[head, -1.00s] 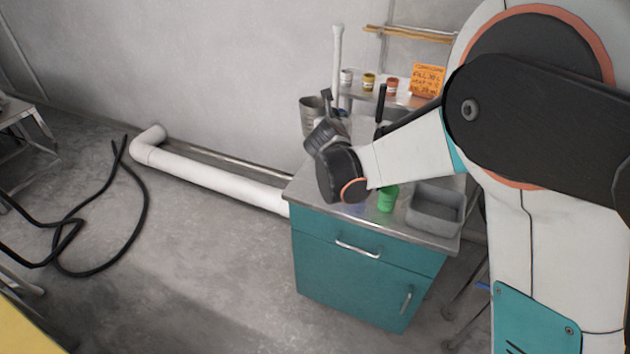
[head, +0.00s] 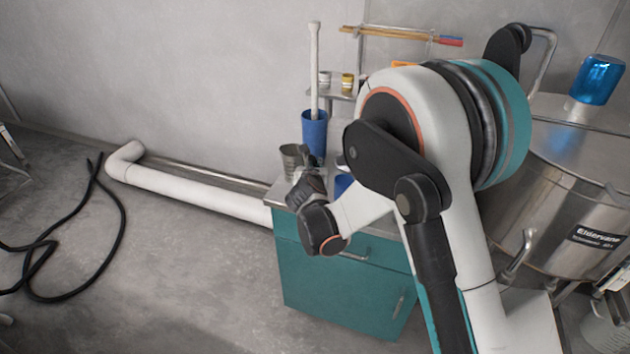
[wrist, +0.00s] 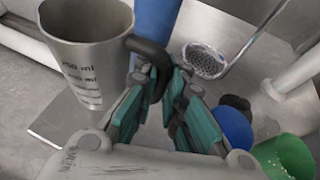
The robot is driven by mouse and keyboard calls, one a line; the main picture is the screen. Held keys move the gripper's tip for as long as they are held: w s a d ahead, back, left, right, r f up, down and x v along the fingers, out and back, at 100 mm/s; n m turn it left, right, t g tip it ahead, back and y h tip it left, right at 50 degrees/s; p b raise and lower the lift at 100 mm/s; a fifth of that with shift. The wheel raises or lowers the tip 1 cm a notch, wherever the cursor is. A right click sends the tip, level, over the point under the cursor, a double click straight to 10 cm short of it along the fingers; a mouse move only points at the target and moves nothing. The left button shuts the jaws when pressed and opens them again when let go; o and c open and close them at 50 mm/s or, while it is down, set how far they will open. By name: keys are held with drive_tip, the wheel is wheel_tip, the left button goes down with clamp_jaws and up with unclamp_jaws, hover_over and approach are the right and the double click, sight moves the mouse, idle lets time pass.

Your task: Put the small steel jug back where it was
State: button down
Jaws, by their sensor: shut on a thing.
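The small steel jug (wrist: 88,50) has a black handle and dark volume marks; it fills the upper left of the wrist view. In the head view the jug (head: 291,160) shows at the left back of the teal cabinet's top. My gripper (wrist: 160,85) is shut on the jug's handle, with the jug to the left of the fingers. In the head view my gripper (head: 310,183) is just right of the jug and partly hides it. The jug looks about upright. I cannot tell whether its base touches the top.
A tall blue container (head: 314,135) with a white pole stands close behind the jug. A perforated ladle (wrist: 207,62), a blue cup (wrist: 232,130) and a green cup (wrist: 286,158) are right of my gripper. A large steel machine (head: 570,190) stands right.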

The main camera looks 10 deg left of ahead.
drive_tip(key=shift+f+b, duration=0.7)
drive_tip(key=shift+f, duration=1.2)
drive_tip(key=shift+f, duration=0.15)
drive_tip(key=c, duration=1.7)
unclamp_jaws()
drive_tip(key=p+v, duration=0.3)
drive_tip(key=v, duration=0.9)
drive_tip(key=shift+d, duration=0.1)
